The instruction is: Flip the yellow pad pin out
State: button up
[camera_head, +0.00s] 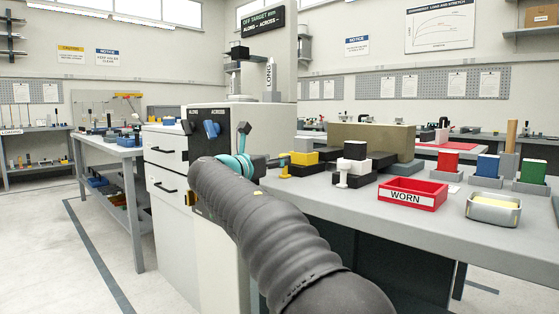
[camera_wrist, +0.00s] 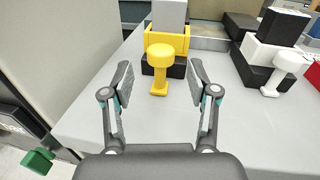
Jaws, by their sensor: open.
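The yellow pad pin (camera_wrist: 160,66) stands upright in the wrist view, with a round head on a narrower stem, just in front of a yellow bracket on a black base (camera_wrist: 163,71). My gripper (camera_wrist: 159,78) is open, with one finger on each side of the pin and a gap on both sides. In the head view the yellow pin (camera_head: 284,166) shows small at the end of my arm. My gripper is largely hidden there behind my dark arm. A grey block (camera_wrist: 172,17) rises behind the yellow bracket.
A white pin (camera_head: 343,173) stands by black blocks to the right. A red WORN tray (camera_head: 412,194) and a metal dish (camera_head: 493,208) sit farther right on the grey bench. The white cabinet (camera_head: 166,181) with knobs is close on the left. The bench in front of the pin is clear.

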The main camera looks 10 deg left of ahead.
jog(key=v, duration=0.8)
jog(key=shift+s+a, duration=0.15)
jog(key=shift+s, duration=0.1)
